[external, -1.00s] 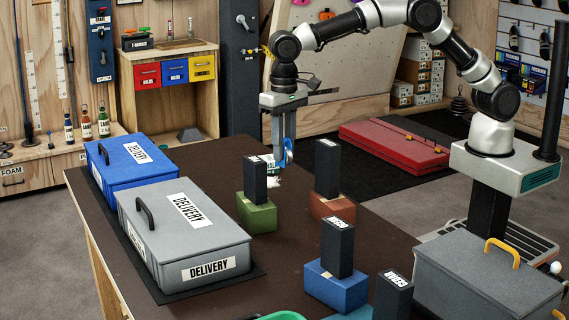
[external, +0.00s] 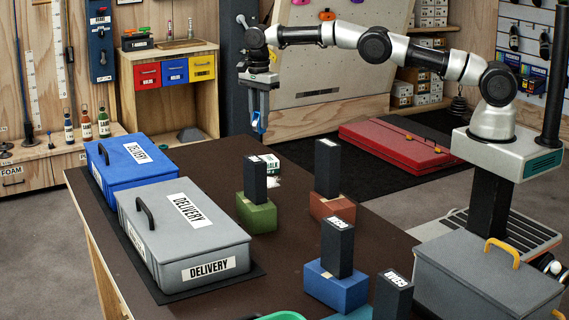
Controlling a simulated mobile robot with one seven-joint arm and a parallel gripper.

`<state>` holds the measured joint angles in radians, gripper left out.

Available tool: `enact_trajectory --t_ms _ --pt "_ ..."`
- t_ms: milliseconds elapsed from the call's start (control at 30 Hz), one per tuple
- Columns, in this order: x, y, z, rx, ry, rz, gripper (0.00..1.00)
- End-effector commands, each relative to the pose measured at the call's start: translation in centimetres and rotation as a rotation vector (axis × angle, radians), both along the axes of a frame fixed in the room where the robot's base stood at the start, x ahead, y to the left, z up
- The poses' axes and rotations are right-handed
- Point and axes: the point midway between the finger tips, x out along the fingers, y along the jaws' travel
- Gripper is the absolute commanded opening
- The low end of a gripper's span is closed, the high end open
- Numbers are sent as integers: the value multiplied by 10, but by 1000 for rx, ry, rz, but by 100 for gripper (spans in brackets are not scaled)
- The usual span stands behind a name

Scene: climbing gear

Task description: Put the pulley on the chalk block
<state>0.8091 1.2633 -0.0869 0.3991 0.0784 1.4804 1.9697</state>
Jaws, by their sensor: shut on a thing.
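My gripper (external: 259,122) is raised above the far part of the brown table, pointing down. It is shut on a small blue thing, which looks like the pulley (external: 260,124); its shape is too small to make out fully. The chalk block (external: 272,162), white with a green label, stands on the table to the lower right of my gripper. It is partly hidden behind a black upright block on a green base. The held pulley is apart from the chalk block, higher and a little left in the picture.
Black upright blocks stand on green (external: 257,214), red (external: 331,205) and blue (external: 336,288) bases. A blue delivery box (external: 122,173) and a grey delivery box (external: 160,222) line the left side. The brown table (external: 290,260) is bare between them.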

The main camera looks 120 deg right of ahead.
Motion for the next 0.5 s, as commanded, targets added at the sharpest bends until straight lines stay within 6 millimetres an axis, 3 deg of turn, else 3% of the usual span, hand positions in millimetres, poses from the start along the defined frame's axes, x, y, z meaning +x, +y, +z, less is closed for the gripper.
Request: enact_trajectory --t_ms 100,200,267,500 --pt "-29 -30 -4 1 -3 -180 1" --pt "-44 -43 -8 3 -4 -273 1" --pt "-49 -47 -12 2 -4 -307 1" --pt "-53 -50 -54 5 -3 -333 1"
